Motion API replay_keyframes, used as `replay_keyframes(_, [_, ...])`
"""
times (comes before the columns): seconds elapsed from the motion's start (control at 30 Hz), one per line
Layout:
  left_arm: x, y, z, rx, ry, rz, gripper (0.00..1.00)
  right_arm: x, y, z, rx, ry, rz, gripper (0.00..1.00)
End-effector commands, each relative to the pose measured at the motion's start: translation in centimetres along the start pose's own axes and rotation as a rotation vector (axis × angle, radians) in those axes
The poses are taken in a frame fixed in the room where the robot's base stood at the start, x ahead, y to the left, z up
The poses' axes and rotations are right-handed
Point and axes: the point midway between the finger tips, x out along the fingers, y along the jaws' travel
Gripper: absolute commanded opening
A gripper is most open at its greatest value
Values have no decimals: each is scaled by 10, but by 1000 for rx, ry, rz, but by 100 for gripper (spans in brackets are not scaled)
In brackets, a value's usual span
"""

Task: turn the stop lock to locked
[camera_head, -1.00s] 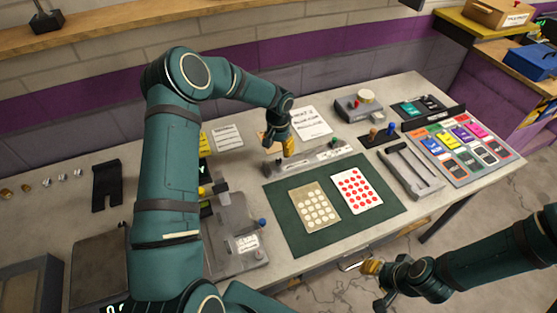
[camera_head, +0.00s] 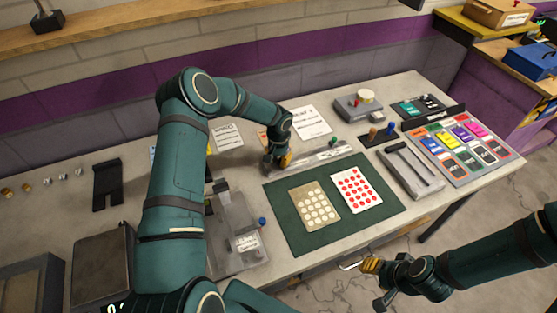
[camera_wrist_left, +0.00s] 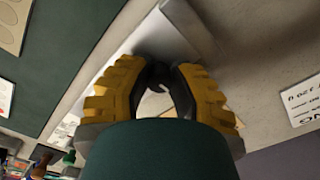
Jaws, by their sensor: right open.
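The pale slot track (camera_head: 322,156) lies along the back of the green mat. A small green knob (camera_head: 333,142) stands at its far side. My left gripper (camera_head: 277,163) points down at the track's left end. In the left wrist view its two dark fingertips (camera_wrist_left: 158,76) are close together over the pale track plate (camera_wrist_left: 130,55). The stop lock is not clearly seen; the fingers hide that end of the track. My right gripper (camera_head: 374,281) is open and empty, in front of the bench's front edge.
The green mat (camera_head: 280,215) holds a beige dotted card (camera_head: 314,205) and a red-dotted card (camera_head: 356,190). A grey slider box (camera_head: 413,170) stands right of the mat, a grey fixture (camera_head: 235,235) left. Paper sheets (camera_head: 308,122) lie behind the track.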

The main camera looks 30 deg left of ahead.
Motion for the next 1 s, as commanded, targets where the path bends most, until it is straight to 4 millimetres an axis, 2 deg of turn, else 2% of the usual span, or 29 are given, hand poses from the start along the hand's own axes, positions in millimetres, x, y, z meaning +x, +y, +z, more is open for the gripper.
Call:
replay_keyframes(0.47, [1, 0, 0, 45, -2, -1, 0, 5, 2, 1, 0, 0, 1, 47])
replay_keyframes(0.67, [2, 0, 0, 160, -1, -1, 0, 16, 5, 2, 0, 0, 2, 47])
replay_keyframes(1.0, [2, -1, 0, 469, -2, -1, 0, 37, 12, 4, 0, 0, 7, 47])
